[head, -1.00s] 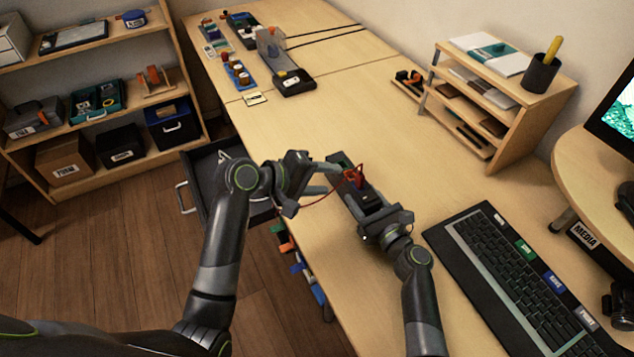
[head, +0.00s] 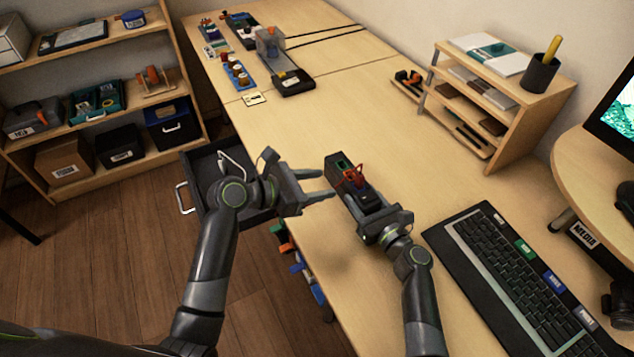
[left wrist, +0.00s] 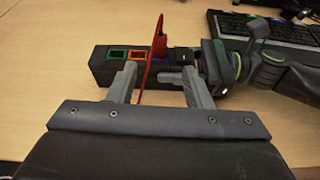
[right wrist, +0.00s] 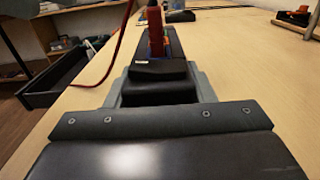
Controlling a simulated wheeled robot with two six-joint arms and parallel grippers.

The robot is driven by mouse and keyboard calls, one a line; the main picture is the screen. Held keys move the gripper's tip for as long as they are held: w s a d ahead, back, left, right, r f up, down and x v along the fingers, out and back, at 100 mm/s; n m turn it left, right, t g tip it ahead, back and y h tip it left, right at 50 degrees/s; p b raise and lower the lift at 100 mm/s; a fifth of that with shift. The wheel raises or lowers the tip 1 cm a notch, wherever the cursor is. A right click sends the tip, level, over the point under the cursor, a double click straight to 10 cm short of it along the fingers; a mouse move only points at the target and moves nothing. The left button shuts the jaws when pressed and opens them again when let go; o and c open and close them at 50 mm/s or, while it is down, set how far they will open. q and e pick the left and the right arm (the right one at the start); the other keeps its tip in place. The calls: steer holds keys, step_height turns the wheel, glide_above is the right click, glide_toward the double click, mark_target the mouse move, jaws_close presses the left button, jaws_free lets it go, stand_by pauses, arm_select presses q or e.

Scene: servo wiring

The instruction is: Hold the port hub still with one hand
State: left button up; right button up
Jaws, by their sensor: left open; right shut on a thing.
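The port hub (head: 352,190) is a long black block lying on the desk, with coloured port frames on top. The left wrist view shows green, orange and blue frames on the hub (left wrist: 101,70). A red plug (head: 355,178) with a red cable stands up from the hub, at the blue frame; it also shows in the right wrist view (right wrist: 155,28). My right gripper (head: 375,219) is shut on the near end of the hub, one finger on each side. My left gripper (head: 331,186) is open and empty, left of the hub and apart from it.
A keyboard (head: 525,283) lies to the right of my right arm. A wooden shelf unit (head: 500,110) stands at the back right. An open drawer (head: 205,175) juts out left of the desk.

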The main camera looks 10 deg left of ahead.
mark_target(357, 178)
arm_select(q)
steer(key=x, duration=1.2)
steer(key=shift+c, duration=0.2)
jaws_close()
